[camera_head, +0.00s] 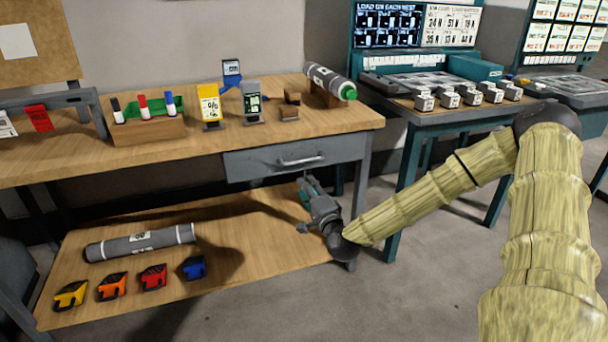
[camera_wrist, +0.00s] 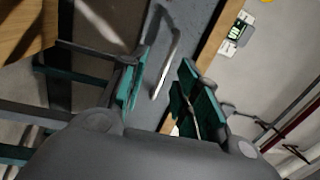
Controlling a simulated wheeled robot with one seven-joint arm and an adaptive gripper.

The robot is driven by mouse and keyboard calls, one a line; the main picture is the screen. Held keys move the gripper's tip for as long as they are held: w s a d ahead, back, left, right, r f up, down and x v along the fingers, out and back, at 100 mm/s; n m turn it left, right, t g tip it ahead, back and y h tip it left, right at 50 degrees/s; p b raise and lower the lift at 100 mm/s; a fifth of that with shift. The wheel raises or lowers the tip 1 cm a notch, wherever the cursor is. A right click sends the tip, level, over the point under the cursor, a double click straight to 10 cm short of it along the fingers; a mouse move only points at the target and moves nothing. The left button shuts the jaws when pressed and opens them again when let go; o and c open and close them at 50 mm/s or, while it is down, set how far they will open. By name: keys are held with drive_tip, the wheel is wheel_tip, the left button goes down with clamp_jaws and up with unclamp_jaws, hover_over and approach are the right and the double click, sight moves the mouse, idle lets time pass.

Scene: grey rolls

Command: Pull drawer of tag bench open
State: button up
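The tag bench (camera_head: 150,165) has a grey drawer (camera_head: 262,164) under the right part of its top. The drawer looks shut, with a pale bar handle (camera_head: 301,161) on its front. My gripper (camera_head: 306,184) is just below the handle in the head view, pointing up toward the drawer. In the wrist view my gripper (camera_wrist: 165,66) is open, with teal fingers spread on either side of the handle (camera_wrist: 168,60). The handle shows in the gap between them. I cannot tell whether either finger touches it. The grey drawer front (camera_wrist: 195,38) lies behind the handle.
On the bench top are a marker holder (camera_head: 148,128), small tag stands (camera_head: 210,106) and a grey roll (camera_head: 330,80) on a wooden rest. The lower shelf (camera_head: 235,240) holds another roll (camera_head: 140,243) and several coloured blocks. A teal-legged table (camera_head: 440,122) stands to the right. Floor in front is clear.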

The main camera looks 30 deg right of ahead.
sight(304, 161)
drive_tip(key=shift+m+t+h, duration=0.3)
drive_tip(key=shift+m+h, duration=0.3)
drive_tip(key=shift+m, duration=0.2)
drive_tip(key=w+d+r+b, duration=0.1)
drive_tip(key=w, duration=0.2)
drive_tip(key=w+d+r+b, duration=0.1)
drive_tip(key=w+d, duration=0.1)
drive_tip(key=w, duration=0.1)
drive_tip(key=w+d+r+b, duration=0.1)
drive_tip(key=w+d, duration=0.1)
drive_tip(key=w, duration=0.2)
drive_tip(key=shift+w+d, duration=0.1)
clamp_jaws()
